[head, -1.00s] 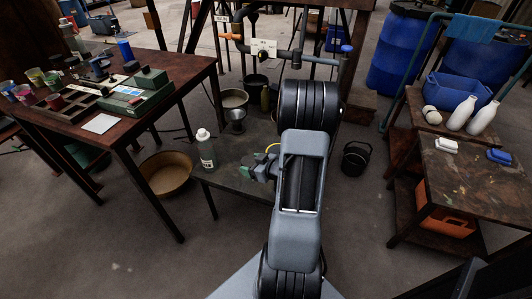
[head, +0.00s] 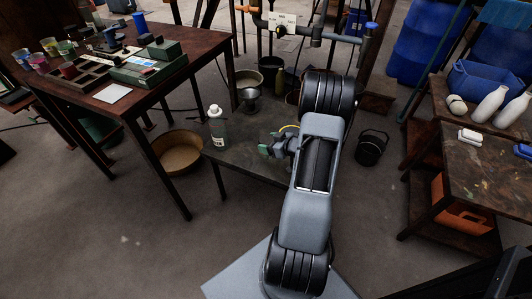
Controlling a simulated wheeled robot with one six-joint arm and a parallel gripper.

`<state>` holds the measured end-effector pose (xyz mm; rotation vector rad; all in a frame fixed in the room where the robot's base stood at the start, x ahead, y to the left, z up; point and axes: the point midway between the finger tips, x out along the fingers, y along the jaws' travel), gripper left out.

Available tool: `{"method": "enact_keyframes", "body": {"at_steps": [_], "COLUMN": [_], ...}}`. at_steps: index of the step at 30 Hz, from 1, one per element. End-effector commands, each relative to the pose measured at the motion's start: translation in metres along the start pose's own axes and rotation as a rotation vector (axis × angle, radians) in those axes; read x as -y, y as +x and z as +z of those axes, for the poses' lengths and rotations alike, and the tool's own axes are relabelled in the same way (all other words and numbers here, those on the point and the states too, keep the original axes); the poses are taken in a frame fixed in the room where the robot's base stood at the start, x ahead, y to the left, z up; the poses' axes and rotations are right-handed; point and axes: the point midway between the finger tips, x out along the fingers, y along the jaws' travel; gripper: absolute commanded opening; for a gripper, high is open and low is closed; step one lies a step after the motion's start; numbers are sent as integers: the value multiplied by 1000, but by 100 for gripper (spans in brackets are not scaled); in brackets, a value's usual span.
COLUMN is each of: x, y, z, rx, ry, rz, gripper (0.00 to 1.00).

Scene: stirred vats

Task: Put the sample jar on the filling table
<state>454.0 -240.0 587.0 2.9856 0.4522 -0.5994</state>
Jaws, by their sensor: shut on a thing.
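My gripper (head: 271,145) is at the end of my arm, over or beside a low dark table (head: 245,160) in the middle. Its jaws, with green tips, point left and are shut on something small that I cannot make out. A clear jar-like bottle with a white cap and a label (head: 217,130) stands upright on that table's left end, apart from my gripper. Several small coloured cups (head: 48,46) stand on the brown table (head: 180,72) at the left. No sign tells me which table is the filling table.
A tan basin (head: 180,155) lies on the floor left of the low table. A black bucket (head: 371,148) stands to its right. Pipes (head: 300,32) run behind.

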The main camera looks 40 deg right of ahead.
Motion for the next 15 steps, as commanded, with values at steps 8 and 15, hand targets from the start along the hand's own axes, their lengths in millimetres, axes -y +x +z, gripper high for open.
{"method": "enact_keyframes", "body": {"at_steps": [8,15], "x": [-6,-9], "y": [18,34], "z": [11,25], "rx": [0,0], "ry": [0,1], "rz": [0,-1], "gripper": [45,45]}}
